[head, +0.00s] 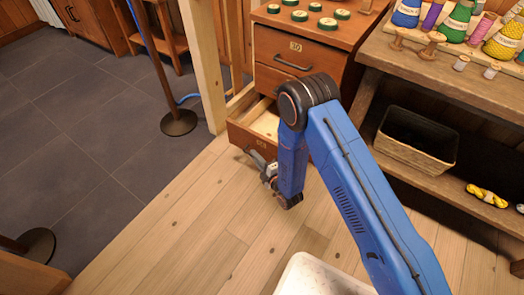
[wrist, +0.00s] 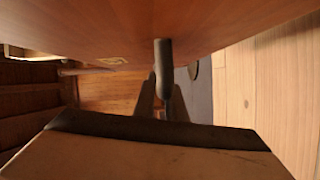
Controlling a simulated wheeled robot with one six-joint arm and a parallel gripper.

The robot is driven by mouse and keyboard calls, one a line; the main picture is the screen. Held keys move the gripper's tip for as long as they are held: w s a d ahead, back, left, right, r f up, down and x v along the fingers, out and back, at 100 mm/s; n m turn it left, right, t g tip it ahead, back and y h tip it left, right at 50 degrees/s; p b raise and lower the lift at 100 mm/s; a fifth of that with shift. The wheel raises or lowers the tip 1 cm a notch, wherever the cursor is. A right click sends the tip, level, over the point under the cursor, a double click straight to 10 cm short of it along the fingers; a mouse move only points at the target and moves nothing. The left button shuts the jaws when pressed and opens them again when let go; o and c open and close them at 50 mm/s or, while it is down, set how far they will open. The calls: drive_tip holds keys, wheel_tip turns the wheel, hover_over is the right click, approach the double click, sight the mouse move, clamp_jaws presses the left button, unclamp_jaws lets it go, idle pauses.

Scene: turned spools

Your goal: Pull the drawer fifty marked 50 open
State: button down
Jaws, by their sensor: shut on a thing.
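A brown wooden drawer (head: 240,136) low in the cabinet stands pulled out, its pale inside showing from above. A small label (head: 261,143) is on its front, too small to read surely; a pale label (wrist: 112,61) shows in the wrist view. My gripper (head: 266,170) is at the drawer's front, shut on its dark bar handle (head: 255,157). In the wrist view the handle (wrist: 163,62) stands out from the reddish drawer front (wrist: 200,25), between the fingers. My arm hides the drawer's right part.
The cabinet (head: 345,52) has a closed upper drawer marked 30 (head: 296,46) and green-topped pieces on top. A pale post (head: 205,65) stands left of it. A shelf with a basket (head: 418,138) is at right. A pale bin (head: 315,277) stands in front.

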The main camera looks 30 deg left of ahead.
drive_tip(key=shift+s+f, duration=0.1)
drive_tip(key=shift+s, duration=1.45)
drive_tip(key=c, duration=1.8)
unclamp_jaws()
drive_tip(key=v, duration=1.7)
drive_tip(key=shift+d, duration=0.15)
